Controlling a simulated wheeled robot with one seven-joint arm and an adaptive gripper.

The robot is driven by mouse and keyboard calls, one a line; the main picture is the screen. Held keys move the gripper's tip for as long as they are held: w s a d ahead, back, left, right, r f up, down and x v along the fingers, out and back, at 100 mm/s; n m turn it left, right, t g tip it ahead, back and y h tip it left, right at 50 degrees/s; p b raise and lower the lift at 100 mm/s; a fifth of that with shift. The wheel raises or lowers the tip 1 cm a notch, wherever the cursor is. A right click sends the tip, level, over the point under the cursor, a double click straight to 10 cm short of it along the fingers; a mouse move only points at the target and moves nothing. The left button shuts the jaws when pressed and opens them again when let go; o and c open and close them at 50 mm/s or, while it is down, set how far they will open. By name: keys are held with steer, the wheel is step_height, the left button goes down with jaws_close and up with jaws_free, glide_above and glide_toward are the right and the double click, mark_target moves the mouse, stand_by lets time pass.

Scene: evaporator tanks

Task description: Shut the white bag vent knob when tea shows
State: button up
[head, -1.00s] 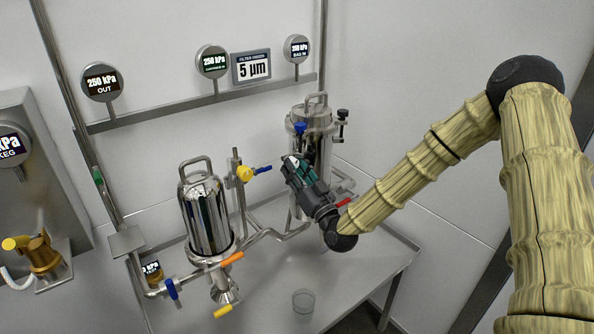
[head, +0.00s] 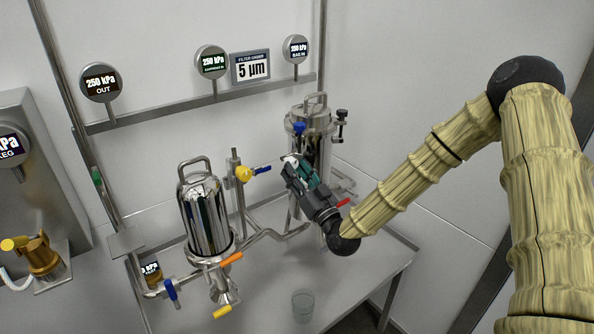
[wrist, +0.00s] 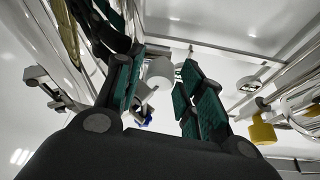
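My gripper (head: 292,165) is in front of the tall steel bag housing (head: 312,140), its tip pointing up and left. In the wrist view its two green-padded fingers (wrist: 163,82) stand apart, so it is open. A white knob (wrist: 160,72) shows in the gap between the fingers. I cannot tell whether either finger touches it. In the head view only a small white bit (head: 290,158) shows at the fingertips, and the rest is hidden by the gripper. No tea can be made out.
A steel filter housing (head: 206,215) with orange and yellow handles stands left of my gripper. A yellow knob (head: 244,173) with a blue lever is close by. A clear cup (head: 303,304) stands on the steel table (head: 360,275).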

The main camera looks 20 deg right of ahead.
steer(key=v, duration=1.1)
steer(key=shift+f, duration=0.1)
steer(key=shift+d, duration=0.1)
